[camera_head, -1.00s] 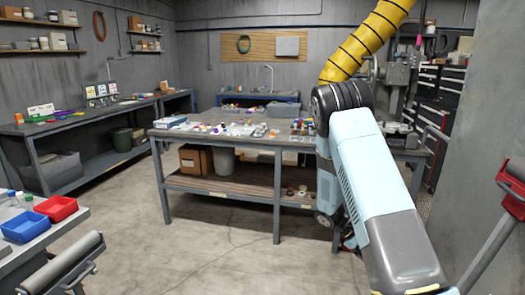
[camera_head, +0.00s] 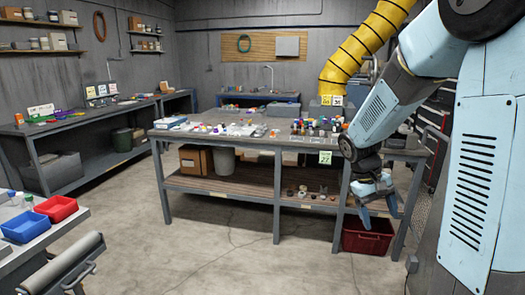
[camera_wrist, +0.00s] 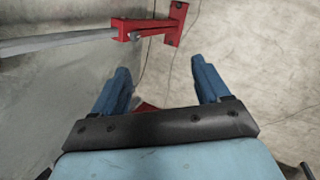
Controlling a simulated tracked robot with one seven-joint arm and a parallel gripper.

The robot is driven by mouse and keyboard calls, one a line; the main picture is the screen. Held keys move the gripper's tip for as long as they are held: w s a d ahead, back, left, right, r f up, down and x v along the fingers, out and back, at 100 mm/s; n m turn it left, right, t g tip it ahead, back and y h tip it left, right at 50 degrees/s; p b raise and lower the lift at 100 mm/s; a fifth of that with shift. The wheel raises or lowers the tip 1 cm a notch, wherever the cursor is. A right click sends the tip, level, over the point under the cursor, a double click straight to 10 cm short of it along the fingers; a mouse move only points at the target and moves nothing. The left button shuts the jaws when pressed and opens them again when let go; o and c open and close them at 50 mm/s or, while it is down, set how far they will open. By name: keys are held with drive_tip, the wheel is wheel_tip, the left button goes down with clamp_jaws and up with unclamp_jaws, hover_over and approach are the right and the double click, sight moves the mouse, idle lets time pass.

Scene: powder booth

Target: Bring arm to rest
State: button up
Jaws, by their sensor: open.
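My arm comes in from the right of the head view and bends down toward the right end of the middle workbench (camera_head: 240,143). My gripper (camera_head: 378,211) hangs low in front of that end, pointing down. Its two blue fingers stand apart with nothing between them, and they also show spread in the wrist view (camera_wrist: 161,70).
A dark red crate (camera_head: 368,238) stands on the floor just below my gripper. A red bracket (camera_wrist: 150,27) with a grey bar crosses the top of the wrist view. A blue bin (camera_head: 26,227) and a red bin (camera_head: 57,208) sit on the left table. The middle floor is clear.

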drive_tip(key=s+a+r+t+y, duration=0.2)
drive_tip(key=s+a+r+t, duration=0.1)
drive_tip(key=s+r, duration=0.4)
drive_tip(key=s+a+r+m+t+y, duration=0.1)
drive_tip(key=s+a+r+t+y, duration=0.1)
drive_tip(key=s+a+r+t, duration=0.2)
drive_tip(key=s+a+r, duration=0.1)
drive_tip(key=s+r, duration=0.2)
drive_tip(key=s, duration=0.3)
drive_tip(key=shift+r+t, duration=0.25)
drive_tip(key=shift+t, duration=0.05)
